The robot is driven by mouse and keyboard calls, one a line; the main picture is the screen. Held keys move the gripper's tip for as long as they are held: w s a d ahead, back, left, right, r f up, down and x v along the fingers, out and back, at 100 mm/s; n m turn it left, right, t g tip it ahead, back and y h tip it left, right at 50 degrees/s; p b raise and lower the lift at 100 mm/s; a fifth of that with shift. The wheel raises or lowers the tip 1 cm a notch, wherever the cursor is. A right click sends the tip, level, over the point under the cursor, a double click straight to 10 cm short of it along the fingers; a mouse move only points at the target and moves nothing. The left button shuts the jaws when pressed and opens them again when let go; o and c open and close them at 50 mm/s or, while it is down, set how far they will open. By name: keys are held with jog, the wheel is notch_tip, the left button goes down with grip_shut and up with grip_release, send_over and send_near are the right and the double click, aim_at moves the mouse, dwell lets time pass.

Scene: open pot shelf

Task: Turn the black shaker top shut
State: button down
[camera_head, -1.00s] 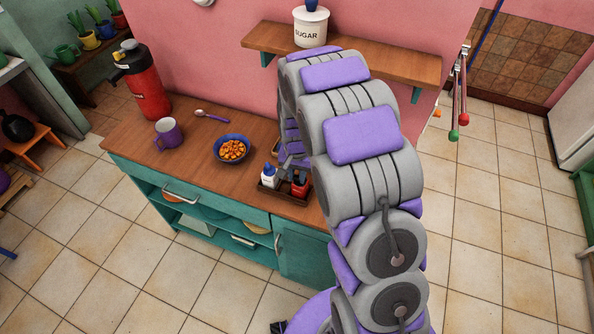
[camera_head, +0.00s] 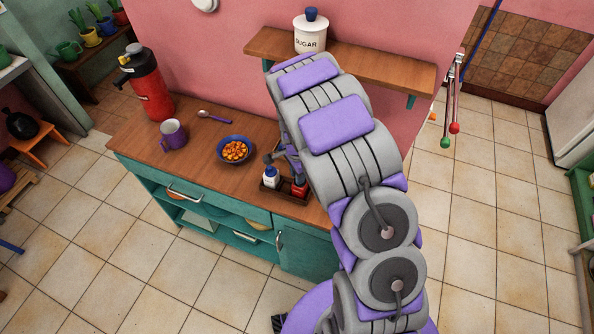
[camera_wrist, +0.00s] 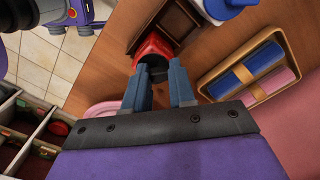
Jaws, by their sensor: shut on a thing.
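The red shaker (camera_head: 299,188) stands in a small dark tray (camera_head: 270,196) on the wooden counter, partly hidden by my arm. In the wrist view the red shaker (camera_wrist: 152,47) is seen from above, with its black top (camera_wrist: 157,69) toward my fingers. My gripper (camera_wrist: 161,78) has its two fingertips on either side of the black top and is shut on it. The head view hides most of my gripper behind my arm. I cannot tell how far the top is turned.
A white shaker (camera_head: 271,176) stands left of the red one. A blue bowl of orange bits (camera_head: 234,150), a purple mug (camera_head: 174,135) and a red flask (camera_head: 150,88) are farther left. A wall shelf (camera_head: 370,66) overhangs the counter. The wrist view shows a tray of rolled cloths (camera_wrist: 207,91).

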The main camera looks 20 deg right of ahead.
jog(key=shift+m, duration=0.6)
jog(key=shift+p, duration=0.3)
jog(key=c, duration=0.9)
grip_release()
jog(key=shift+r, duration=0.1)
jog(key=shift+w+r+p, duration=0.1)
jog(key=shift+r+p, duration=0.3)
jog(key=shift+r, duration=8.15)
